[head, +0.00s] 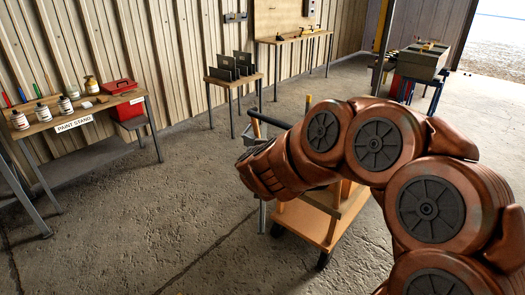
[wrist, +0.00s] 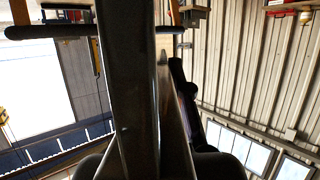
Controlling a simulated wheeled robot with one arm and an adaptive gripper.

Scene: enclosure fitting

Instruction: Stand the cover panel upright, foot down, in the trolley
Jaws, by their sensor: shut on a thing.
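The cover panel (wrist: 130,85) fills the middle of the wrist view as a long, dark metal sheet seen close up and nearly edge-on. My gripper (wrist: 158,135) is shut on it, with black finger parts along its lower end and right side. In the head view my arm's wrist hides the gripper and the panel. The trolley (head: 313,224) is an orange-brown wheeled cart with a dark handle bar, partly behind my arm. The handle bar (wrist: 50,32) also shows in the wrist view, crossing behind the panel. Whether the panel touches the trolley cannot be seen.
A small table (head: 232,80) with several dark panels in a rack stands behind the trolley. The paint stand (head: 95,115) with bottles and a red toolbox is at left. A long bench (head: 295,37) lines the wall. The concrete floor left of the trolley is clear.

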